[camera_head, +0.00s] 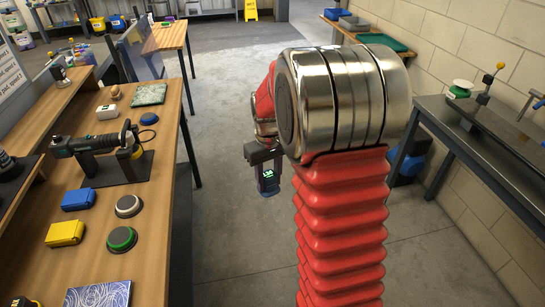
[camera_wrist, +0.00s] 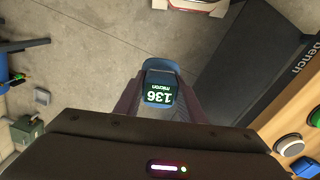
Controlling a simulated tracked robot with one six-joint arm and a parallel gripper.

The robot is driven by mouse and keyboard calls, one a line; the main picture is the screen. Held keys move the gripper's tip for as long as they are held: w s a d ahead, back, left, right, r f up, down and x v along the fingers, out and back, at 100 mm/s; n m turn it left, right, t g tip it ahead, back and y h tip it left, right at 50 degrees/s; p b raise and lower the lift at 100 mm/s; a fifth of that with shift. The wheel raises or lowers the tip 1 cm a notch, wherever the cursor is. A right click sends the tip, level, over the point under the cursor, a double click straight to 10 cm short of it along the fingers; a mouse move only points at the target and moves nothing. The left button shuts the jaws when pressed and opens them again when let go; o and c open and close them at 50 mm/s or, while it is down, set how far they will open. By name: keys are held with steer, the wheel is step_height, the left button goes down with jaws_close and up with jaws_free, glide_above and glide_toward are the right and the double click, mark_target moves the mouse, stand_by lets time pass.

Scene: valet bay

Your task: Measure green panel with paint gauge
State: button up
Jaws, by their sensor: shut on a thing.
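The paint gauge (camera_head: 268,181) is a small dark device with a lit green display. My gripper (camera_head: 264,163) is shut on it and holds it up over the grey floor, right of the wooden bench. In the wrist view the gauge (camera_wrist: 160,84) has a blue rounded end and sits between the two fingers of my gripper (camera_wrist: 160,98). Its display shows upside down and reads 136 micron. A green marbled square panel (camera_head: 149,94) lies flat on the bench, well apart from the gauge.
The wooden bench (camera_head: 152,222) on the left holds a polisher (camera_head: 95,143), blue (camera_head: 78,200) and yellow (camera_head: 64,233) boxes, round pads and a blue patterned panel (camera_head: 98,294). A grey table (camera_head: 475,135) stands right by the wall. The floor between is clear.

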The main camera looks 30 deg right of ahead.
steer(key=w+a+f, duration=0.3)
steer(key=a+f, duration=1.3)
steer(key=a, duration=0.1)
steer(key=shift+a+f, duration=0.3)
steer(key=shift+d, duration=0.15)
